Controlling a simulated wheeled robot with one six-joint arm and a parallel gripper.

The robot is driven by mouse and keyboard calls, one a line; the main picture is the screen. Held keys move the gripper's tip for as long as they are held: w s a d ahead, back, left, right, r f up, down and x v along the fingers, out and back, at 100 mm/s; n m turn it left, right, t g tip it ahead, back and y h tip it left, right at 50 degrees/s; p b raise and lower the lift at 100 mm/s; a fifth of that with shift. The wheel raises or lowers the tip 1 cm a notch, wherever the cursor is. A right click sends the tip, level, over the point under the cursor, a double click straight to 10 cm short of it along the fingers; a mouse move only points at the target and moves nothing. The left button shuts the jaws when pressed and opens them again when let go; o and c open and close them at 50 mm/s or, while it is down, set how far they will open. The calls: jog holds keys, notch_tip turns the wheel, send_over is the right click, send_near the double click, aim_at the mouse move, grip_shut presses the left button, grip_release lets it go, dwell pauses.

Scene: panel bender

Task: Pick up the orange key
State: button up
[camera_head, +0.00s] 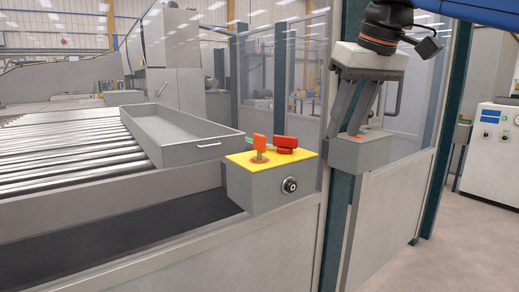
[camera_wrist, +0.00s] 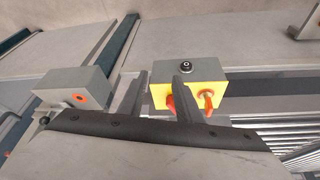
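The orange key (camera_head: 259,146) stands upright in the yellow top of a grey switch box (camera_head: 254,188), at the picture's middle in the head view. In the wrist view the orange key (camera_wrist: 207,100) is on the yellow face, right of my right-hand finger. A red key or knob (camera_head: 286,144) sits beside it; it also shows in the wrist view (camera_wrist: 170,104), partly behind the finger. My gripper (camera_head: 346,131) is open and empty, to the right of the key and apart from it.
A second grey box (camera_head: 372,153) with an orange-ringed spot is close to my fingers; it also shows in the wrist view (camera_wrist: 75,88). A grey tray (camera_head: 182,145) lies on the roller conveyor (camera_head: 75,150) at left. Teal fence posts (camera_head: 335,230) stand between the boxes.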

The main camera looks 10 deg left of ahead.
aim_at(259, 134)
jog(key=s+a+r+n, duration=0.1)
jog(key=a+r+n, duration=0.2)
jog(key=a+r, duration=0.95)
jog(key=shift+g+y, duration=0.4)
jog(key=x, duration=1.8)
jog(key=shift+s+a, duration=0.2)
jog(key=shift+a, duration=0.2)
grip_shut()
